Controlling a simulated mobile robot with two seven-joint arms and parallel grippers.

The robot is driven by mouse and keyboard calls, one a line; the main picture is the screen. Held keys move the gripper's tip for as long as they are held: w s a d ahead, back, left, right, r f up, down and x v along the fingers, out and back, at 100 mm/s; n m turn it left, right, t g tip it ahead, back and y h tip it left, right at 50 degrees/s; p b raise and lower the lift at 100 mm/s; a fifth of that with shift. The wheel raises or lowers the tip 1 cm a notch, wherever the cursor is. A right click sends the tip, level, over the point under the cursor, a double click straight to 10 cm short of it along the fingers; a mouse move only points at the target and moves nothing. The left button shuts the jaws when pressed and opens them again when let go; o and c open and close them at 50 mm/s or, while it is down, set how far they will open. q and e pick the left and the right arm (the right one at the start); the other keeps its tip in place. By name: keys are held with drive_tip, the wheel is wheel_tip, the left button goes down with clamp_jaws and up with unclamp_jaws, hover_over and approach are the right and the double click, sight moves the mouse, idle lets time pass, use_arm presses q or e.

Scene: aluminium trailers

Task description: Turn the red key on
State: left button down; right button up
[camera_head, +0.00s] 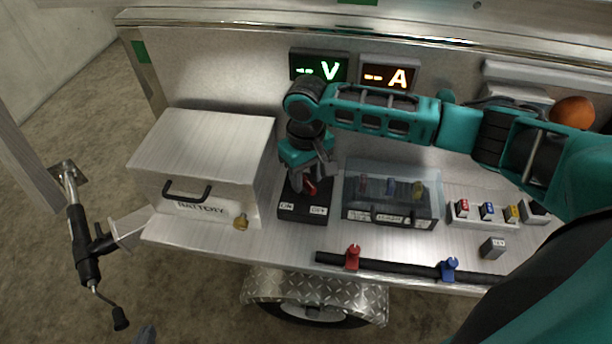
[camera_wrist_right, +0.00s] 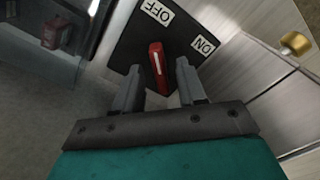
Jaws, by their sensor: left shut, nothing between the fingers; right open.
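The red key (camera_head: 311,188) sits on a black switch box (camera_head: 303,211) with a white ON label at its left and OFF at its right in the head view. In the right wrist view the red key (camera_wrist_right: 157,66) stands upright in the picture with a white line on it. My right gripper (camera_head: 312,180) is over the box. In the wrist view its two fingers (camera_wrist_right: 160,78) are open, one on each side of the key, with gaps visible.
A metal battery box (camera_head: 205,145) stands left of the switch, with a brass knob (camera_head: 240,222). A clear-lidded case (camera_head: 390,192) stands close on the right. Small coloured switches (camera_head: 487,211) lie farther right. A black bar (camera_head: 400,268) with red and blue clamps runs along the front edge.

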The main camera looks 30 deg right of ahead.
drive_tip(key=shift+f, duration=0.1)
clamp_jaws()
use_arm(q)
drive_tip(key=shift+w+a+r, duration=0.1)
drive_tip(key=shift+w+r, duration=0.1)
drive_tip(key=shift+w, duration=0.05)
